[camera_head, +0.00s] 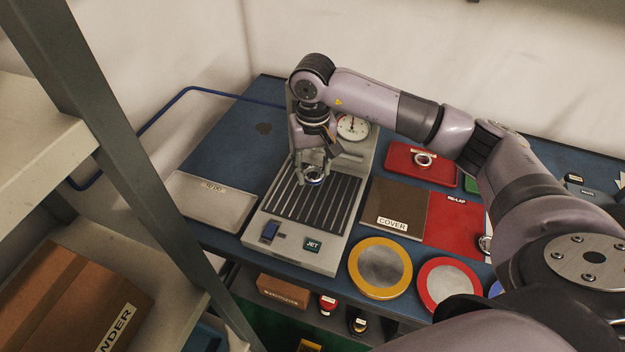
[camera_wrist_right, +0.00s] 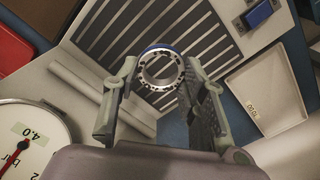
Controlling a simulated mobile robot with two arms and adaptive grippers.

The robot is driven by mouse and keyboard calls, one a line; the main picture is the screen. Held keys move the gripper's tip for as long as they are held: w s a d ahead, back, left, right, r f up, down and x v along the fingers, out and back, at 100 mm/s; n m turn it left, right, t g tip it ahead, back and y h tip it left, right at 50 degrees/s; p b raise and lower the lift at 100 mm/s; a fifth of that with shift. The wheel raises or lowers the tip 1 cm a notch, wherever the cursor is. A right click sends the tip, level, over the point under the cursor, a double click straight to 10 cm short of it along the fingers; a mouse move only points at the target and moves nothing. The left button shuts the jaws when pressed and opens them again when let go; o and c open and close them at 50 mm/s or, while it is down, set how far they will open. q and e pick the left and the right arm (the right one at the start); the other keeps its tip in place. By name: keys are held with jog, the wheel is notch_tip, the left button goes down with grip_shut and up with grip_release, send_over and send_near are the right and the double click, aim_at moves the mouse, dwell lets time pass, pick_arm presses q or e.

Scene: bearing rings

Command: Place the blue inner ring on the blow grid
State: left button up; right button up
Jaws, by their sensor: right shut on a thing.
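The blue inner ring (camera_wrist_right: 160,70) is a small metal ring with a blue edge, seen between the fingers in the right wrist view. My right gripper (camera_wrist_right: 155,90) is shut on it. In the head view the ring (camera_head: 314,179) shows below the right gripper (camera_head: 314,172), over the upper part of the blow grid (camera_head: 310,205). The blow grid is a dark slatted panel set in a pale grey bench unit. I cannot tell whether the ring touches the slats. My left gripper is not in view.
A pressure gauge (camera_head: 352,127) stands behind the grid. A pale tray (camera_head: 213,200) lies to the left. A brown cover (camera_head: 396,207), a red tray (camera_head: 421,165) with a ring, and yellow (camera_head: 380,268) and red-rimmed (camera_head: 448,285) round dishes lie to the right. The front slats are clear.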

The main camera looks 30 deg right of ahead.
aim_at(313, 192)
notch_tip(313, 192, down, 6)
jog(key=shift+r+p, duration=0.2)
jog(key=shift+p, duration=0.25)
jog(key=shift+f, duration=0.25)
jog(key=shift+f+b, duration=0.15)
jog(key=shift+b, duration=0.15)
jog(key=o, duration=1.2)
